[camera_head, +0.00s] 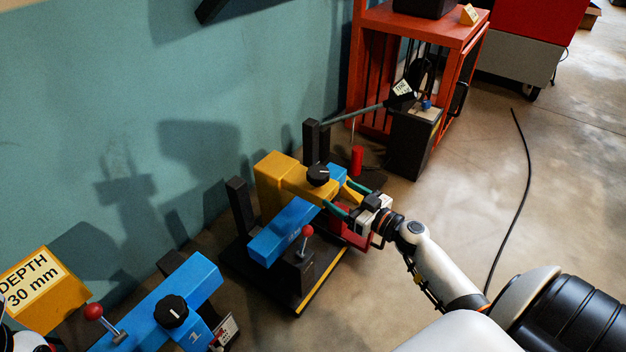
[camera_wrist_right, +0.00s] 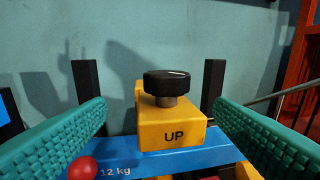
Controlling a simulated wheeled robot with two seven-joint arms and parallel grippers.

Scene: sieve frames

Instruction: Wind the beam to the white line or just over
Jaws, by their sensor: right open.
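A blue beam (camera_head: 281,234) marked 12 kg lies across a dark stand beside the wall; it also shows in the right wrist view (camera_wrist_right: 118,160). A yellow block marked UP (camera_wrist_right: 172,134) carries a black knob (camera_wrist_right: 166,82) with a white mark; the knob also shows in the head view (camera_head: 318,175). My right gripper (camera_head: 336,192) is open, its teal fingers spread to either side of the knob and nearer the camera, apart from it. A red-ball lever (camera_head: 306,231) stands by the beam. I cannot make out a white line on the stand. My left gripper's jaws are not visible.
A second blue beam (camera_head: 204,280) with its own black knob stands at lower left, near a yellow DEPTH 30 mm block (camera_head: 36,288). An orange rack (camera_head: 420,25) and a dark box (camera_head: 409,147) stand behind.

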